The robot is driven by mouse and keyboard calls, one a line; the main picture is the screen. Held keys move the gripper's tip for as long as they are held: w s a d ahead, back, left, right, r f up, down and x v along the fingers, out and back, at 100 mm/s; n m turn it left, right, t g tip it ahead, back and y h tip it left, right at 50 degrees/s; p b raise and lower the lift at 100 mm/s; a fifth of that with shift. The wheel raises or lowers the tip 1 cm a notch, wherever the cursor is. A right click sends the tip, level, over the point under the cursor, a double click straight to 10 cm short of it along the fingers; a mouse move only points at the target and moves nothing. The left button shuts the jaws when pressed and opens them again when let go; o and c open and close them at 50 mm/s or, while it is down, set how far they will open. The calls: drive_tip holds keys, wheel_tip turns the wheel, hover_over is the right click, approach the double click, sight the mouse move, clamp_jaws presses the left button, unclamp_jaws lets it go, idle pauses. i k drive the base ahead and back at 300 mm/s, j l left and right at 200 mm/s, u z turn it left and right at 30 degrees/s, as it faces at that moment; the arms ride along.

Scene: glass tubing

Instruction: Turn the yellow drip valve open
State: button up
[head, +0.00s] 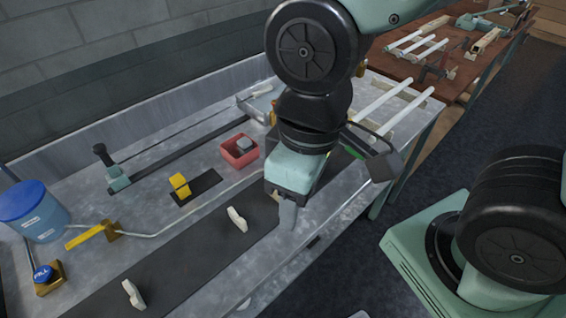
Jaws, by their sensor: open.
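A yellow lever (84,238) sticks out to the left from a brass valve body (112,230) on the grey bench, and looks like the drip valve. A thin pale tube runs right from the brass body. My gripper (286,212) points down over the bench's front part, well to the right of the lever and apart from it. It is open, though only one finger shows clearly. Its other finger is mostly hidden, and nothing shows held in it.
A blue tub (35,210) and a blue FILL button (43,272) stand left of the lever. A yellow block (179,185) sits on a small black pad. A red box (239,151) lies behind my gripper. White pieces (237,219) rest on a dark strip (175,262) in front.

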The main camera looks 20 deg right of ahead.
sight(106, 224)
drive_tip(key=j+u, duration=0.1)
drive_tip(key=u, duration=0.3)
drive_tip(key=i+u, duration=0.1)
drive_tip(key=u, duration=0.3)
drive_tip(key=i+j+u, duration=0.1)
drive_tip(key=u, duration=0.3)
